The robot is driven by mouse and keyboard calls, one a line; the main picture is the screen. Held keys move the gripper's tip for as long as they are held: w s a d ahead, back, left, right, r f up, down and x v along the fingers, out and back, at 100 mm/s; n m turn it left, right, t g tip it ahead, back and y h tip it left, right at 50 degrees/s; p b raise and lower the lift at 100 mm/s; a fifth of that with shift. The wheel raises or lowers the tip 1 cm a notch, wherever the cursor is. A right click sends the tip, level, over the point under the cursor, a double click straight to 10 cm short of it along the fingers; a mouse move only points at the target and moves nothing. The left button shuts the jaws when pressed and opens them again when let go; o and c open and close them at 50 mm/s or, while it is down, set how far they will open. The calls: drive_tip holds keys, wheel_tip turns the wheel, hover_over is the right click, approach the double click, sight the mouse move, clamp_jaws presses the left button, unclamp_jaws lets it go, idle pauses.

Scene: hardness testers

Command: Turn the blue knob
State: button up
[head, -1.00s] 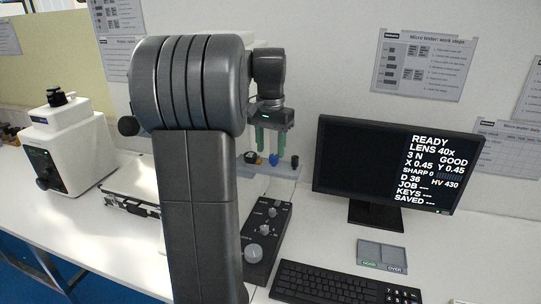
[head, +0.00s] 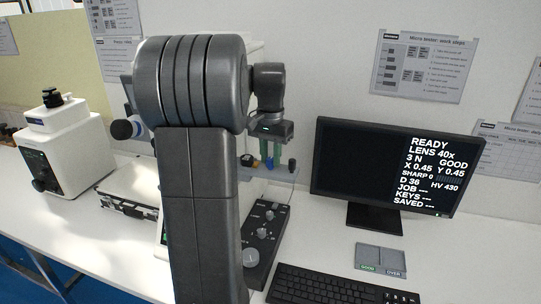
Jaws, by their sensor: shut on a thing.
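The fingers hide part of the knob. My arm hides most of the tester behind it.
A monitor (head: 345,165) reading READY, X 0.45, Y 0.45 stands at right. A keyboard (head: 330,288), a GOOD/OVER tray (head: 381,252) and a dark control panel (head: 262,238) with dials lie in front.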

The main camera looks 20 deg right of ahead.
drive_tip(key=n+p, duration=0.1)
drive_tip(key=n, duration=0.2)
drive_tip(key=shift+r+p, duration=0.15)
drive_tip(key=shift+p, duration=0.25)
drive_tip(key=n+p, duration=0.1)
drive_tip(key=n, duration=0.2)
drive_tip(key=shift+n, duration=0.3)
drive_tip(key=n+p, duration=0.1)
drive_tip(key=n, duration=0.2)
drive_tip(key=shift+n+p, duration=0.3)
drive_tip(key=n+p, duration=0.1)
drive_tip(key=n, duration=0.2)
drive_tip(key=shift+n, duration=0.4)
drive_tip(key=n, duration=0.4)
drive_tip(key=shift+d, duration=0.1)
drive_tip(key=shift+n, duration=2.4)
